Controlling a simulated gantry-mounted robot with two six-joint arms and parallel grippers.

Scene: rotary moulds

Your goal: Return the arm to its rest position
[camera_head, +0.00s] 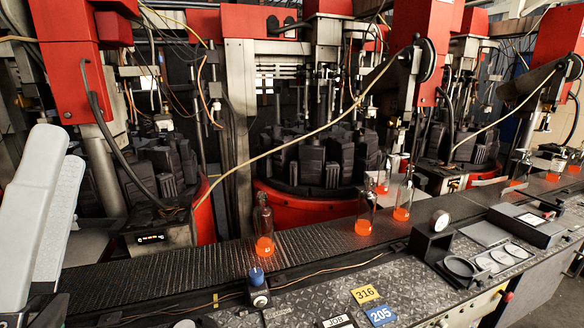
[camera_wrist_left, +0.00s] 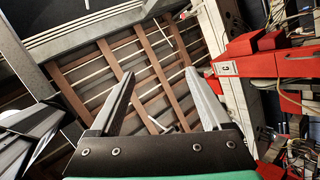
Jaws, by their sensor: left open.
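My left gripper (camera_head: 58,148) stands at the left edge of the head view. Its two pale grey fingers point up and are a little apart. In the left wrist view the gripper (camera_wrist_left: 160,76) is open and empty, with bare fingers pointing towards the roof beams. It touches none of the bottles. My right gripper is in neither view.
Clear bottles with glowing orange bases stand upright on the dark conveyor (camera_head: 180,268), the nearest (camera_head: 263,228) left of centre. Red moulding machines (camera_head: 305,212) line the back.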

